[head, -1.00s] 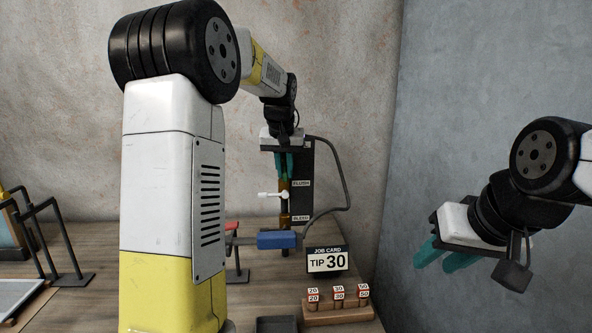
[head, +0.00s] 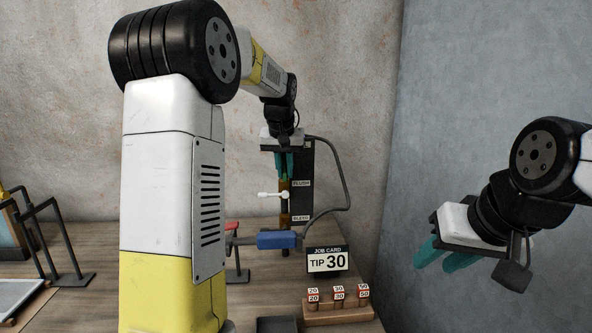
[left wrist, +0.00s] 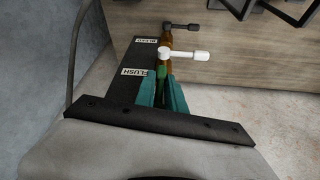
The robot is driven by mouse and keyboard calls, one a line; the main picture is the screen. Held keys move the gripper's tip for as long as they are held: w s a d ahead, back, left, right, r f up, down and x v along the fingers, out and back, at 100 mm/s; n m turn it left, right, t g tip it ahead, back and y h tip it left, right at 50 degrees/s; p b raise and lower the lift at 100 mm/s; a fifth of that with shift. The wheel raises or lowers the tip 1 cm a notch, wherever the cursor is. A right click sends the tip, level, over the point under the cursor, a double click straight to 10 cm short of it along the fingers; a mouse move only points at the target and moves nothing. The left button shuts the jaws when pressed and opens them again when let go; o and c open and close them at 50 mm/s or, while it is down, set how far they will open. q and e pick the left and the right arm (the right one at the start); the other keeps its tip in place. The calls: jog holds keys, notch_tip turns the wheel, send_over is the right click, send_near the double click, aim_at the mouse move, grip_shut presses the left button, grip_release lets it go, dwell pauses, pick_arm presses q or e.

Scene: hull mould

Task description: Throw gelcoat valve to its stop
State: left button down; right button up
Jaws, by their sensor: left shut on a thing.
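The valve board (head: 302,168) is a dark upright panel with labels reading FLUSH and BLEED, also seen in the left wrist view (left wrist: 122,85). My left gripper (head: 284,176) is at its upper part, above the white lever (head: 270,195). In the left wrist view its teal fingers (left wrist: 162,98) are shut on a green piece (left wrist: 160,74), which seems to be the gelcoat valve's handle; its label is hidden. The white lever (left wrist: 185,54) sticks out sideways by FLUSH, just beyond the fingertips. My right gripper (head: 440,262) is open and empty, away at the right.
A grey-ended lever (left wrist: 190,28) is by BLEED. A job card reading TIP 30 (head: 327,261) stands before a wooden rack (head: 338,314) of numbered tips. A dark hose (head: 345,180) loops right of the board. Black frames (head: 50,245) stand left.

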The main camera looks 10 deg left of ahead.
pick_arm(q)
jog(key=shift+a+y, duration=0.1)
jog(key=shift+y, duration=0.2)
dwell(0.5)
jog(key=y, duration=0.1)
jog(key=a+m+g+y, duration=0.1)
jog(key=y, duration=0.1)
jog(key=shift+s+r+y, duration=0.15)
jog(key=shift+s+y, duration=0.05)
jog(key=shift+y, duration=0.1)
jog(key=y, duration=0.1)
jog(key=a+y, duration=0.1)
jog(key=y, duration=0.1)
jog(key=r+m+g+y, duration=0.1)
jog(key=y, duration=0.1)
jog(key=shift+s+a, duration=0.2)
jog(key=shift+a, duration=0.1)
jog(key=y, duration=0.1)
jog(key=r+y, duration=0.1)
jog(key=m+y, duration=0.1)
jog(key=y, duration=0.1)
jog(key=shift+s+a+r+g, duration=0.1)
jog(key=shift+a+r+g, duration=0.1)
jog(key=shift+a+g, duration=0.15)
jog(key=shift+a+r+m+y, duration=0.1)
jog(key=shift+r+m+y, duration=0.25)
jog(key=shift+y, duration=0.55)
jog(key=shift+a+r+m+y, duration=0.1)
jog(key=shift+r+m+y, duration=0.2)
jog(key=shift+y, duration=0.6)
